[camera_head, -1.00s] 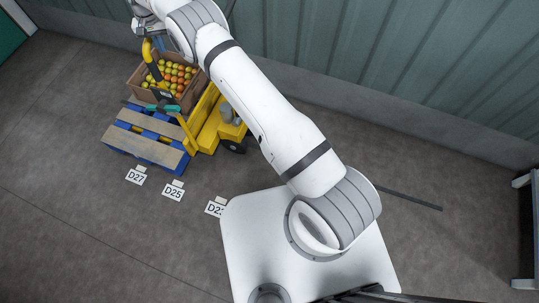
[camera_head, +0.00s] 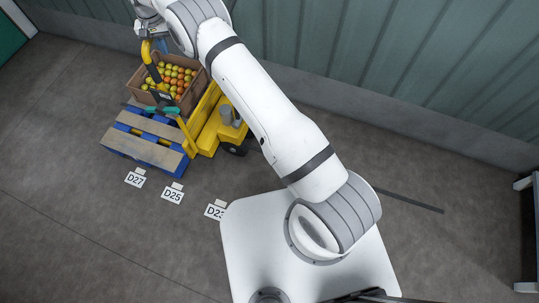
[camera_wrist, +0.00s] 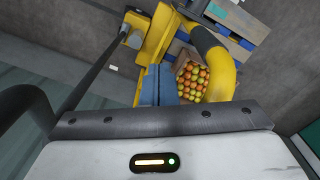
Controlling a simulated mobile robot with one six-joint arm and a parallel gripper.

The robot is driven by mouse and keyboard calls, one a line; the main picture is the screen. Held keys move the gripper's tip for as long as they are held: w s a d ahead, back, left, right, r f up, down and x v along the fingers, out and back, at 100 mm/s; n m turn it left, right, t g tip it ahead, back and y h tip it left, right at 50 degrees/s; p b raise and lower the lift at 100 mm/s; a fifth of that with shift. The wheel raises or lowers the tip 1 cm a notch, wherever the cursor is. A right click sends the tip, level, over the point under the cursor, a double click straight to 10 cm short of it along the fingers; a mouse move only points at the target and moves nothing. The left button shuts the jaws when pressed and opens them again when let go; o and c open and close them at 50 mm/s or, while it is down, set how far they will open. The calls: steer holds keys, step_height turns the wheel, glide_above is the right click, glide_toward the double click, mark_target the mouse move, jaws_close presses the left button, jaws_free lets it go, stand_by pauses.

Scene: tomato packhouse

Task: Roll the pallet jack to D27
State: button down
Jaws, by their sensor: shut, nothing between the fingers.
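The yellow pallet jack (camera_head: 207,132) stands at the upper left in the head view, with its curved yellow handle (camera_head: 148,53) rising beside a crate. It also fills the upper middle of the wrist view (camera_wrist: 219,68). A blue pallet with wooden planks (camera_head: 147,147) lies by the jack. My gripper (camera_head: 147,29) is at the top of the handle; in the wrist view its blue fingers (camera_wrist: 158,84) are shut and empty, close beside the handle. Contact with it cannot be told. The D27 sign (camera_head: 135,179) lies on the floor just below the pallet, leftmost of the signs.
A crate of tomatoes (camera_head: 139,87) sits behind the pallet's front planks. The D25 sign (camera_head: 172,195) and a partly covered D23 sign (camera_head: 214,211) lie to the right. The corrugated wall (camera_head: 400,60) runs behind. The floor at lower left is clear.

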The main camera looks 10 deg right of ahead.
step_height(320, 180, up, 10)
steer(key=p, duration=0.5)
steer(key=shift+p, duration=0.3)
stand_by(0.3)
steer(key=s+d+r+t+b, duration=0.1)
steer(key=s+d+r+b, duration=0.1)
steer(key=s+d+r, duration=0.65)
steer(key=s+d+r+t+b, duration=0.15)
steer(key=s+d+r, duration=0.35)
steer(key=d+r, duration=0.5)
steer(key=s+d+f+b, duration=0.1)
steer(key=s+d, duration=0.3)
steer(key=s, duration=0.6)
steer(key=s+d+f+b, duration=0.1)
steer(key=s+d+f, duration=0.2)
steer(key=s, duration=0.6)
steer(key=s+d+f+b, duration=0.2)
steer(key=s+d, duration=0.4)
steer(key=s, duration=0.4)
steer(key=shift+s+f+n+t, duration=0.3)
steer(key=shift+f+n+t, duration=0.15)
steer(key=shift+f, duration=0.15)
